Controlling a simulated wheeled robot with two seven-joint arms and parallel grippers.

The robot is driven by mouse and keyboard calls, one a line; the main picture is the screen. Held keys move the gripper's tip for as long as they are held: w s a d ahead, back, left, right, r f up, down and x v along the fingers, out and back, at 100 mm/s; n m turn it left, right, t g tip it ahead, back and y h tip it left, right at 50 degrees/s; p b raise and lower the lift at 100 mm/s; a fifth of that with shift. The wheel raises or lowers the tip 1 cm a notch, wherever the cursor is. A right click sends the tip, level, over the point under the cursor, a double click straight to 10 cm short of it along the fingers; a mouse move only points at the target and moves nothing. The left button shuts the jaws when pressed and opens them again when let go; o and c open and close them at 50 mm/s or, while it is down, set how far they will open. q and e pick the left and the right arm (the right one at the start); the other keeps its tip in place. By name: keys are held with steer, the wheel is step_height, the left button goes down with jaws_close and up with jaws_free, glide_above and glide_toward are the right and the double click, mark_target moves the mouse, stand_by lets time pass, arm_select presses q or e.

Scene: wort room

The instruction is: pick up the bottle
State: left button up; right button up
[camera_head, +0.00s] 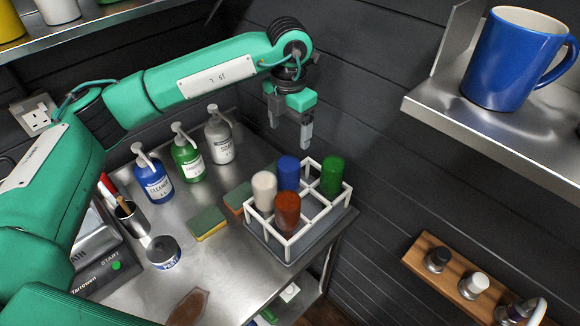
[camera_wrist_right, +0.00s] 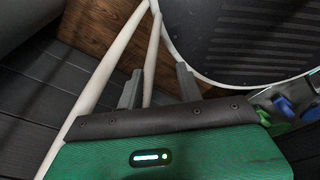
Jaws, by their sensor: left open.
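Several capped cylinders, which may be bottles, stand in a white rack (camera_head: 290,250): a white one (camera_head: 264,190), a blue one (camera_head: 288,172), a green one (camera_head: 333,176) and a reddish-brown one (camera_head: 287,212). Three pump bottles stand at the back of the metal counter: blue (camera_head: 154,180), green (camera_head: 187,157) and grey (camera_head: 219,138). My left gripper (camera_head: 289,126) points down, open and empty, above and behind the rack, apart from the bottles.
Sponges (camera_head: 208,224), a round tin (camera_head: 163,252) and a pen cup (camera_head: 131,218) are on the counter (camera_head: 235,285). A shelf (camera_head: 480,136) with a blue mug (camera_head: 512,60) juts out at right. Pale bars (camera_wrist_right: 120,62) and a round rimmed surface (camera_wrist_right: 240,40) lie near my right gripper.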

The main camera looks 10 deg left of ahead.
arm_select(q)
steer(key=p, duration=0.2)
glide_above(289, 162)
steer(key=f, duration=0.4)
steer(key=shift+s+a+f, duration=0.25)
steer(key=shift+s+f, duration=0.05)
steer(key=shift+f, duration=0.05)
arm_select(e)
steer(key=s+d+r, duration=0.1)
steer(key=s+r, duration=0.1)
steer(key=s, duration=0.5)
arm_select(q)
steer(key=shift+w+f+p, duration=0.15)
steer(key=shift+w+f, duration=0.05)
steer(key=shift+f, duration=0.4)
steer(key=shift+w+f+p, duration=0.15)
steer(key=shift+f, duration=0.45)
steer(key=shift+d+f+p, duration=0.15)
steer(key=shift+f+p, duration=0.45)
step_height(289, 162, down, 4)
steer(key=p, duration=0.2)
steer(key=shift+s+p, duration=0.1)
steer(key=shift+p, duration=0.25)
steer(key=shift+f, duration=0.25)
steer(key=shift+c, duration=0.5)
steer(key=c, duration=1.4)
arm_select(e)
steer(key=w+r, duration=0.4)
steer(key=shift+a+r, duration=0.25)
steer(key=shift+r, duration=0.15)
